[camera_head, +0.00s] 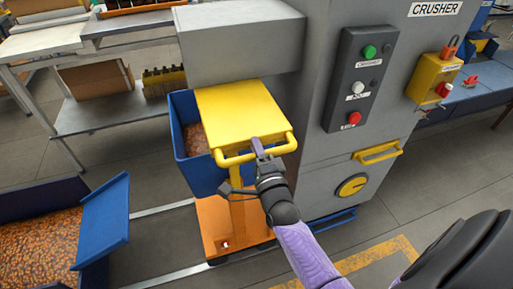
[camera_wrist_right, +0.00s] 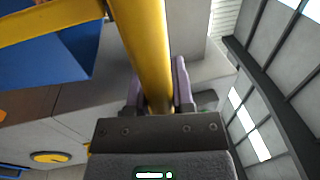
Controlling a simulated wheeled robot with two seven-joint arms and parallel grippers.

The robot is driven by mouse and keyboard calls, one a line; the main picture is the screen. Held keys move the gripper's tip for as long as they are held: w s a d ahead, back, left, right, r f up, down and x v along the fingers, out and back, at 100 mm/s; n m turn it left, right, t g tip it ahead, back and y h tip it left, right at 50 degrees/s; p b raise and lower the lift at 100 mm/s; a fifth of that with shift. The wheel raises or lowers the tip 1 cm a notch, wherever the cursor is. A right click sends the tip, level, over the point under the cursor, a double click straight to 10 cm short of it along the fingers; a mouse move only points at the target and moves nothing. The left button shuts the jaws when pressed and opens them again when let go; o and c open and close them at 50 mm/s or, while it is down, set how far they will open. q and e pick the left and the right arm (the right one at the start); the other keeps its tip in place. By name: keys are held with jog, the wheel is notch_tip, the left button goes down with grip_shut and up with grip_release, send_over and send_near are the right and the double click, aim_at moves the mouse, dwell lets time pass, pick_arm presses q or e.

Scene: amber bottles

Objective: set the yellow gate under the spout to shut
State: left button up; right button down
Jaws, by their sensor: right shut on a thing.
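The yellow gate (camera_head: 238,118) is a flat plate under the grey spout (camera_head: 238,50) of the crusher. It lies over part of a blue bin (camera_head: 182,125) with amber pieces inside. A yellow handle bar (camera_head: 233,158) runs along the gate's front edge. My right gripper (camera_head: 259,146) is at this bar and is shut on it. In the right wrist view the yellow bar (camera_wrist_right: 148,50) passes between the two fingers (camera_wrist_right: 157,90). My left gripper is not in view.
The crusher's grey body (camera_head: 320,150) stands right of the gate, with a button panel (camera_head: 361,80), a yellow handle (camera_head: 377,153) and a yellow dial (camera_head: 352,186). An orange cart base (camera_head: 215,225) is below the bin. Another blue bin (camera_head: 106,215) with amber pieces stands at lower left.

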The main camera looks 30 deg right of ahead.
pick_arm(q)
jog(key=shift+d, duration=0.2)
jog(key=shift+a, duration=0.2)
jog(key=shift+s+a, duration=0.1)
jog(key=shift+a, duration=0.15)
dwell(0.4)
